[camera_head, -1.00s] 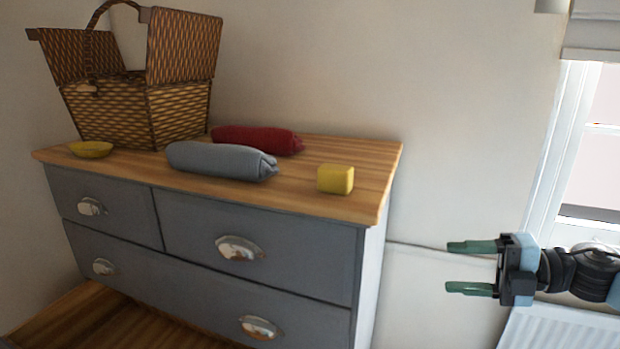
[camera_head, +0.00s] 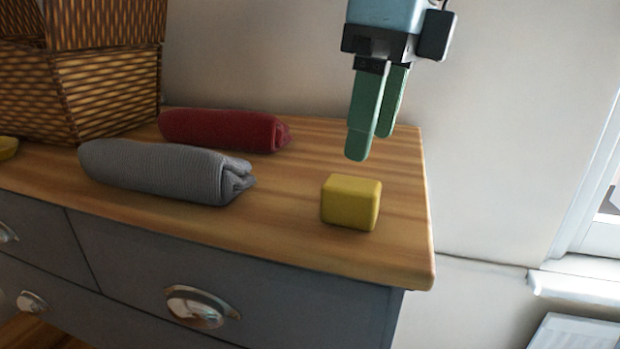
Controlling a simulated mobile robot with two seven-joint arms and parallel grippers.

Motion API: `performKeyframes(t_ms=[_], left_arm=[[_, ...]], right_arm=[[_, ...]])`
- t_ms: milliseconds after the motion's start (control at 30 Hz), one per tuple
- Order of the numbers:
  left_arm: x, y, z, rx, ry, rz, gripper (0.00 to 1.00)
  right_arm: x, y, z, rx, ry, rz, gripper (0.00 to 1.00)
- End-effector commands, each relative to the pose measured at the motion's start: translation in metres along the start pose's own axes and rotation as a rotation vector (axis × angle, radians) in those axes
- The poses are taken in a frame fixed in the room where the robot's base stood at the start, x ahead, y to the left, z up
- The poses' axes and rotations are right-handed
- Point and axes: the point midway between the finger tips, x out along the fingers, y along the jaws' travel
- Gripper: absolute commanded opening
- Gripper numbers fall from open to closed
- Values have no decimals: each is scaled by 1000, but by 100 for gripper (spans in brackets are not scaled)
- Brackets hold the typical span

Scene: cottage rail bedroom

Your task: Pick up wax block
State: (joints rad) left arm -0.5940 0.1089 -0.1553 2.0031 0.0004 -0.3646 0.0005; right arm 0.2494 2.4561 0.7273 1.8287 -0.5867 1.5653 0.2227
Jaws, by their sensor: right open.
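The wax block (camera_head: 350,203) is a small yellow cube with rounded edges. It sits on the wooden top near the right end of the grey dresser (camera_head: 290,238). My right gripper (camera_head: 370,148) is open and empty, with its green fingers pointing down. It hangs above and just behind the block and does not touch it. My left gripper is out of view.
A grey rolled cloth (camera_head: 165,172) lies left of the block, with a red rolled cloth (camera_head: 222,130) behind it. A wicker basket (camera_head: 100,85) stands at the back left. A yellow dish (camera_head: 7,147) shows at the left edge. The wall is behind.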

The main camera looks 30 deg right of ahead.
Motion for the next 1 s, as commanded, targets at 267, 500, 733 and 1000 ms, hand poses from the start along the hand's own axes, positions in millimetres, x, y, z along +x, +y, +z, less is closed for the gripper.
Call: performKeyframes(t_ms=[267,500,733,1000], left_arm=[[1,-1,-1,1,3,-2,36],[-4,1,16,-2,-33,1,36],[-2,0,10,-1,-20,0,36],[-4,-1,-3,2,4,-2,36]], right_arm=[[-3,4,-2,-8,10,-27,61],[19,4,-1,-9,12,-23,61],[26,4,0,-8,10,-25,61],[60,11,7,-9,10,-23,61]])
